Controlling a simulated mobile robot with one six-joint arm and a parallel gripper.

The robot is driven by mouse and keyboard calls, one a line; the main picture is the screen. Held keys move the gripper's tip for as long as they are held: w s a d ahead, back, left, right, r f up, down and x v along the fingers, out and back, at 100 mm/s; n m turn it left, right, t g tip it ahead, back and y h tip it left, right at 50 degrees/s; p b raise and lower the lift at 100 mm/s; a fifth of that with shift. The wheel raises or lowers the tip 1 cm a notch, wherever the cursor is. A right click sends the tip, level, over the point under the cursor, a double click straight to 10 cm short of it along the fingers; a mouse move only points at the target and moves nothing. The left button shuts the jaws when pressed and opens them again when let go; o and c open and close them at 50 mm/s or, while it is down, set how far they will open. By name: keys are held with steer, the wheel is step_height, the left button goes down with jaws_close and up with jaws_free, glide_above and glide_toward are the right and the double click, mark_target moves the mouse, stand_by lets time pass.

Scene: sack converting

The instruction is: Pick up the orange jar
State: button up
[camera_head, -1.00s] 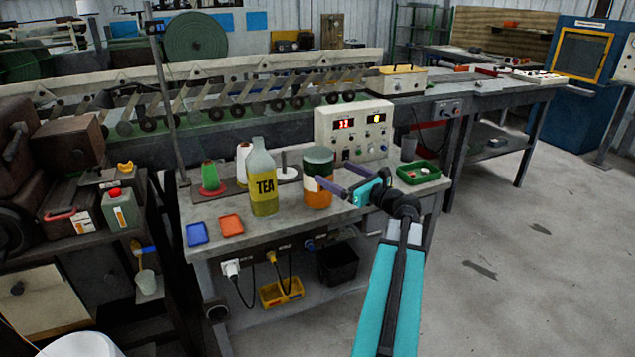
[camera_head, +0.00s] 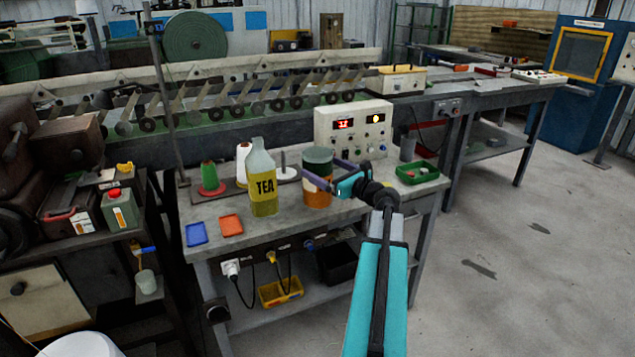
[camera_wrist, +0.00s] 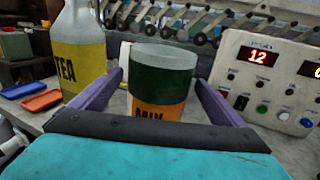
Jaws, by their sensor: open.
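The orange jar (camera_head: 317,192) stands upright on the workbench, with a dark green upper part and an orange lower band. In the wrist view the jar (camera_wrist: 160,85) shows part of a black word on its orange band, cut off by my gripper's body. My gripper (camera_head: 322,174) is open and reaches the jar from the right in the head view. In the wrist view its two purple fingers (camera_wrist: 158,92) lie to the left and right of the jar. I cannot tell whether either finger touches it.
A TEA bottle (camera_head: 263,180) stands close to the jar's left. A control box (camera_head: 352,133) with red digits is behind it. A green tray (camera_head: 417,173) lies to the right. Blue (camera_head: 196,234) and orange (camera_head: 231,225) trays lie at the front left.

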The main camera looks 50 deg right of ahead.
steer(key=shift+w+d, duration=0.1)
steer(key=shift+w, duration=1.4)
steer(key=c, duration=1.6)
steer(key=shift+r, duration=1.75)
steer(key=s+d+r, duration=0.1)
steer(key=s, duration=1.4)
steer(key=shift+s+r, duration=0.25)
steer(key=shift+s, duration=0.15)
steer(key=shift+s+d, duration=0.1)
steer(key=shift+d, duration=0.05)
